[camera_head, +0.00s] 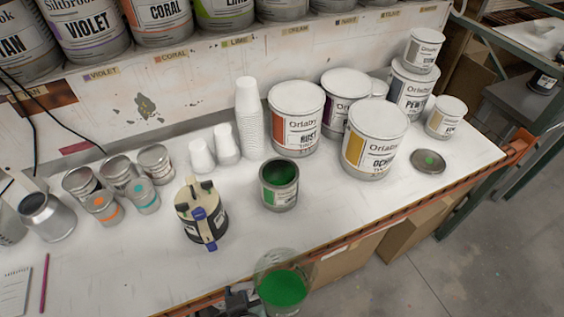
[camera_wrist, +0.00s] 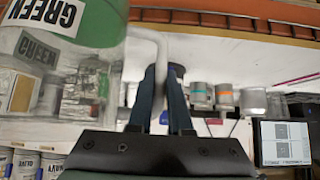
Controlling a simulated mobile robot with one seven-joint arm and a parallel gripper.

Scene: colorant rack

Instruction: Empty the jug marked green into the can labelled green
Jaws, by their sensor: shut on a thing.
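The clear jug (camera_head: 283,288) holds green liquid and is at the bottom of the head view, in front of the bench edge. In the wrist view the jug (camera_wrist: 105,22) is at upper left with a label reading GREEN. My gripper (camera_head: 240,302) is at the jug's left, partly cut off; in the wrist view my gripper (camera_wrist: 165,80) has its fingers shut on the jug's pale handle. The jug looks about upright. The open can (camera_head: 279,196) with green inside stands on the bench beyond the jug; its label is too small to read.
Paper cups (camera_head: 248,115), a rust can (camera_head: 295,120) and an ochre can (camera_head: 372,140) stand behind. A round lid with green on it (camera_head: 428,161) lies at right. Bench between can and front edge is clear.

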